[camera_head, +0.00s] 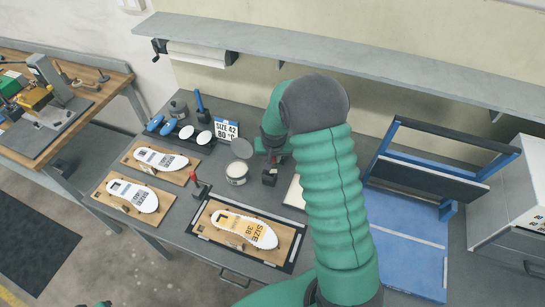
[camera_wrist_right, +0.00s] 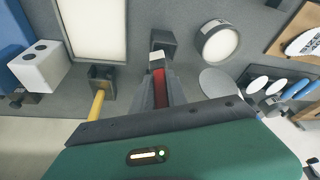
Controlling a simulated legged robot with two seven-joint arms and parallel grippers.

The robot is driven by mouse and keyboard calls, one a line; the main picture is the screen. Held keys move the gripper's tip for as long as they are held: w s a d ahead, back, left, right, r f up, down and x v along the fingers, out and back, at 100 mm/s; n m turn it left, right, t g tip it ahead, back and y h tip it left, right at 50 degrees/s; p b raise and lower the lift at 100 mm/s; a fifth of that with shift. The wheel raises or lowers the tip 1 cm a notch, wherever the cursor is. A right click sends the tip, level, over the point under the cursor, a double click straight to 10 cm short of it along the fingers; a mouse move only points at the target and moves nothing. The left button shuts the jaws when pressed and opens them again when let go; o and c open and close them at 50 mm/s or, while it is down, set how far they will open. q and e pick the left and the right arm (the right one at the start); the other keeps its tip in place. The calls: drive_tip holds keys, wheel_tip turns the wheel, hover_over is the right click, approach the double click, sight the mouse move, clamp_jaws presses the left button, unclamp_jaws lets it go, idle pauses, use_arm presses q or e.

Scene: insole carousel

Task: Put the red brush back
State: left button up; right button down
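The red brush (camera_wrist_right: 158,84) shows as a red handle between the fingers of my right gripper (camera_wrist_right: 158,90), which is shut on it. A pale part at its far end lies by a small dark block-shaped holder (camera_wrist_right: 164,42). I cannot tell whether the brush is inside this holder or just over it. In the head view, my right gripper (camera_head: 273,157) points down just above the dark holder (camera_head: 269,177), and my arm partly covers it. A yellow-handled brush (camera_wrist_right: 98,104) stands in a similar holder beside it. Only a small dark and green bit of my left arm shows at the bottom left edge.
A size sign (camera_head: 226,130), insoles on wooden boards (camera_head: 160,158) and a red-handled tool (camera_head: 197,188) lie to the left. A blue frame (camera_head: 410,235) stands right; a shelf (camera_head: 350,70) hangs above.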

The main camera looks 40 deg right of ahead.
drive_tip(key=f, duration=0.1)
drive_tip(key=a+f, duration=0.1)
drive_tip(key=a+f+b, duration=0.1)
drive_tip(key=shift+w+a+f, duration=0.2)
drive_tip(key=shift+w+f, duration=0.1)
drive_tip(key=shift+w, duration=0.05)
drive_tip(key=shift+s+d+f+b, duration=0.3)
drive_tip(key=shift+s+f+b, duration=0.15)
drive_tip(key=shift+f+b, duration=0.15)
drive_tip(key=shift+w+d+f, duration=0.4)
drive_tip(key=shift+w+f, duration=0.1)
drive_tip(key=shift+w, duration=0.15)
drive_tip(key=shift+s+a+r, duration=0.15)
drive_tip(key=shift+r, duration=0.2)
drive_tip(key=c, duration=1.4)
unclamp_jaws()
drive_tip(key=shift+o, duration=0.7)
drive_tip(key=shift+f, duration=0.2)
use_arm(q)
drive_tip(key=x, duration=0.3)
drive_tip(key=a+x, duration=0.1)
drive_tip(key=shift+w+f, duration=0.1)
drive_tip(key=shift+w, duration=0.2)
